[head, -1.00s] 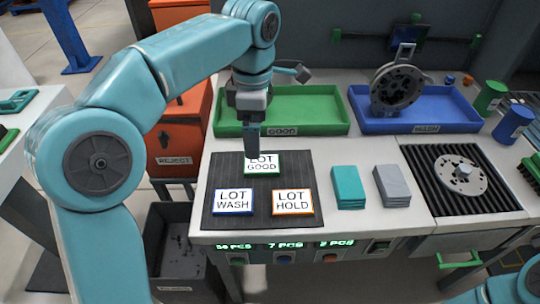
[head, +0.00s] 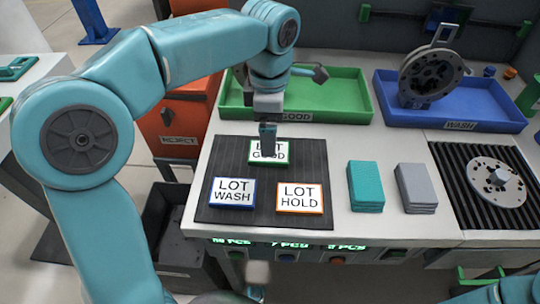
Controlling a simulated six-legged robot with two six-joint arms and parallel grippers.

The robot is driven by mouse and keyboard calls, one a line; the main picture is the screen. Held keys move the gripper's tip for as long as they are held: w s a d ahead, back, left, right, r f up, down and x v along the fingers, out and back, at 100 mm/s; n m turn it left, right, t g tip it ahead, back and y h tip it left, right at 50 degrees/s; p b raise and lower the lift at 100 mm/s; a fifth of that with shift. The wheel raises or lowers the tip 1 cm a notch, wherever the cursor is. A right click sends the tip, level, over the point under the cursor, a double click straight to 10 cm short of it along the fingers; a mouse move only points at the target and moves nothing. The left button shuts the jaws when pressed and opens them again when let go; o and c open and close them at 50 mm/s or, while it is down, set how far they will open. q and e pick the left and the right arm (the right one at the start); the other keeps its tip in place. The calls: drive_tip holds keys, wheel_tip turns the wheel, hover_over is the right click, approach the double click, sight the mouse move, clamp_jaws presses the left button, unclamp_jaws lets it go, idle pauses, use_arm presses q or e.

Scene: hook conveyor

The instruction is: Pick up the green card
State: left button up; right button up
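The green-edged card (head: 282,153), marked LOT GOOD, lies on a dark mat (head: 316,160) at the mat's back middle. My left gripper (head: 268,146) points straight down at the card and covers part of its upper half. The two fingers overlap from this side, so I cannot tell whether they are apart or closed, or whether they touch the card. A blue-edged LOT WASH card (head: 233,193) and an orange-edged LOT HOLD card (head: 300,199) lie in front of it. My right gripper is not in view.
A green GOOD tray (head: 345,97) and a blue WASH tray (head: 505,105) stand behind. Teal (head: 365,186) and grey (head: 415,187) card stacks lie to the right. A round flange (head: 494,181) sits on black rollers. An orange REJECT bin (head: 180,130) is at left.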

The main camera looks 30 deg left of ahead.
use_arm(q)
wheel_tip(320, 180, down, 5)
drive_tip(key=shift+s+a+f+b, duration=0.1)
drive_tip(key=shift+s+f+b, duration=0.1)
drive_tip(key=shift+b, duration=0.75)
drive_tip(key=shift+w+f, duration=0.1)
drive_tip(key=shift+f, duration=0.3)
drive_tip(key=c, duration=1.1)
drive_tip(key=shift+r, duration=0.15)
